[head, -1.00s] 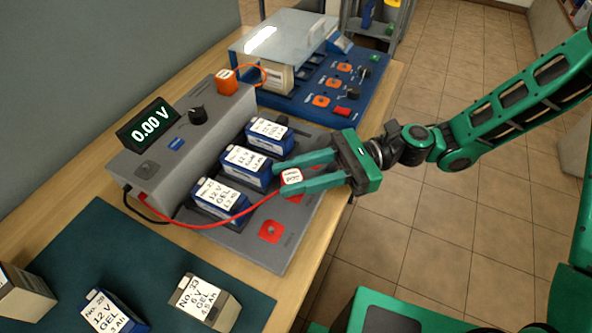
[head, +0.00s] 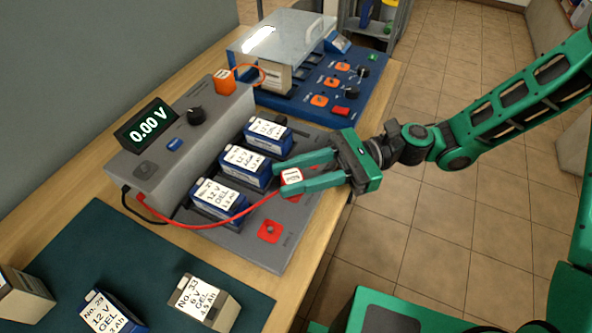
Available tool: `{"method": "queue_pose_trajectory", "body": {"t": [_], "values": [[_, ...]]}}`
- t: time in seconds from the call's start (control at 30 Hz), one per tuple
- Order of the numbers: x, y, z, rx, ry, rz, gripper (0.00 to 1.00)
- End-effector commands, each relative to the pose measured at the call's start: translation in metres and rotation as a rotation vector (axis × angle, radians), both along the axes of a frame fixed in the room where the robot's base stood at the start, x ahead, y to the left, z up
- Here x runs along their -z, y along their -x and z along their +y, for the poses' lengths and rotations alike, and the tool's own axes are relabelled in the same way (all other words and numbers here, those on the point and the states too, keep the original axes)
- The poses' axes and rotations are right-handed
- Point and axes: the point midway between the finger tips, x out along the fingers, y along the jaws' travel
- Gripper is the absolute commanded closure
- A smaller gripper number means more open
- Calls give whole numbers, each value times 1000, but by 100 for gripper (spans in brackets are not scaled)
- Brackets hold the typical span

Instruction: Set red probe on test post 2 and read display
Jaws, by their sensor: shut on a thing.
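My gripper (head: 290,177) is shut on the red probe (head: 291,178), whose top has a white label. It holds the probe over the right side of the grey tester (head: 135,168), beside the middle battery; whether the probe touches a post is hidden. A red lead (head: 215,224) runs from the probe to the tester's front left. The display (head: 147,125) reads 0.00 V. Three blue batteries stand in a row: near (head: 219,201), middle (head: 246,167) and far (head: 267,135). A red post pad (head: 269,231) lies bare beside the near battery.
A blue charger unit (head: 345,108) with a clear cover stands behind the tester. An orange block (head: 224,82) sits on the tester's back end. A dark green mat (head: 75,245) at the front holds several batteries. Tiled floor lies right of the table.

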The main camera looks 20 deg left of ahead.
Motion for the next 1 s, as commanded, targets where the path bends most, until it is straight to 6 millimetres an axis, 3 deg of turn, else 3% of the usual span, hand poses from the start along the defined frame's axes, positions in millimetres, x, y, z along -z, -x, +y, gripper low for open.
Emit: {"method": "queue_pose_trajectory", "body": {"t": [0.87, 0.9, 1.0], "values": [[12, 0, 1, -1, 0, 0, 95], [12, 0, 1, -1, -1, -1, 62], [12, 0, 1, -1, -1, -1, 61]]}}
